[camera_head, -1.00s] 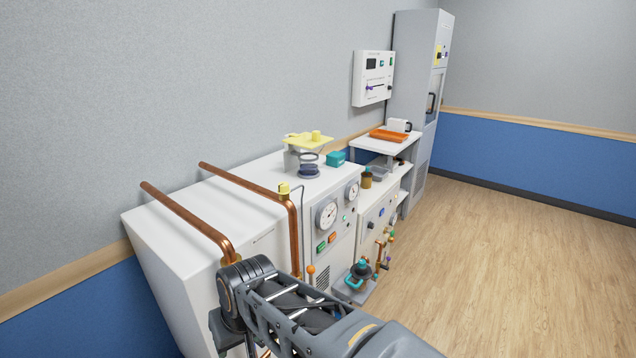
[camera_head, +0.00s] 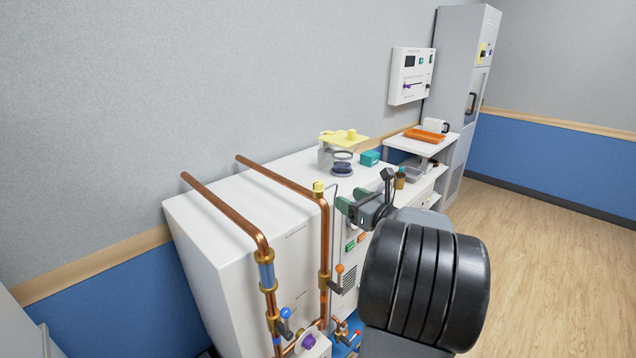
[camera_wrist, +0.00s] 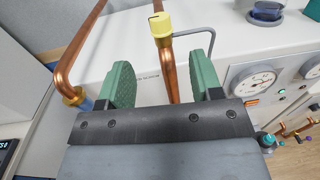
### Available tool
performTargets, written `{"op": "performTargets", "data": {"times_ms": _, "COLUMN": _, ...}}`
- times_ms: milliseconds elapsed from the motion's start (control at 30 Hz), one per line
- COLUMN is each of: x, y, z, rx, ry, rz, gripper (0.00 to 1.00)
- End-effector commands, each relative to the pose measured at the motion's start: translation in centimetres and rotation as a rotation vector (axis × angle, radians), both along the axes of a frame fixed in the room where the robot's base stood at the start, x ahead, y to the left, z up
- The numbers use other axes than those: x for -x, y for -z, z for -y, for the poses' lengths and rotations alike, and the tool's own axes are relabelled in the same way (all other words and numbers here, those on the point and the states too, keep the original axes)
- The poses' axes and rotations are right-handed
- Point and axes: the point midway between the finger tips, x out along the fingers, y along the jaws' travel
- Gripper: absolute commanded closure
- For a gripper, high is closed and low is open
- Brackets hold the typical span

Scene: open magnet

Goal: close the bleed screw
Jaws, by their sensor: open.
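The bleed screw appears to be the yellow knurled cap (camera_head: 318,187) at the top bend of the right copper pipe, with a thin grey bent tube beside it. In the wrist view the yellow cap (camera_wrist: 161,27) is upright, ahead of the fingers and roughly centred between them. My gripper (camera_head: 364,194) is open and empty, to the right of the cap in the head view and apart from it. In the wrist view its green-padded fingers (camera_wrist: 161,72) stand wide, with the copper pipe showing between them. The cap's threads are not visible.
Two copper pipes (camera_head: 223,205) run from the wall over the white cabinet (camera_head: 205,235). Pressure gauges (camera_wrist: 252,82) sit on the cabinet front. Open floor lies to the right.

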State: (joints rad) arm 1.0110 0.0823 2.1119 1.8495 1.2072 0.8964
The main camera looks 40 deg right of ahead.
Motion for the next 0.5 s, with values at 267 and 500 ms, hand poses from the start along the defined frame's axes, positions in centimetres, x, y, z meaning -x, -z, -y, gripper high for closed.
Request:
{"op": "performTargets", "data": {"times_ms": 267, "x": -5.2, "y": -0.1, "z": -0.7, "rx": -0.003, "ry": -0.004, "rz": -0.001, "gripper": 0.41}}
{"op": "performTargets", "data": {"times_ms": 500, "x": -9.4, "y": -0.1, "z": -1.1, "rx": -0.001, "ry": -0.004, "rz": -0.001, "gripper": 0.41}}
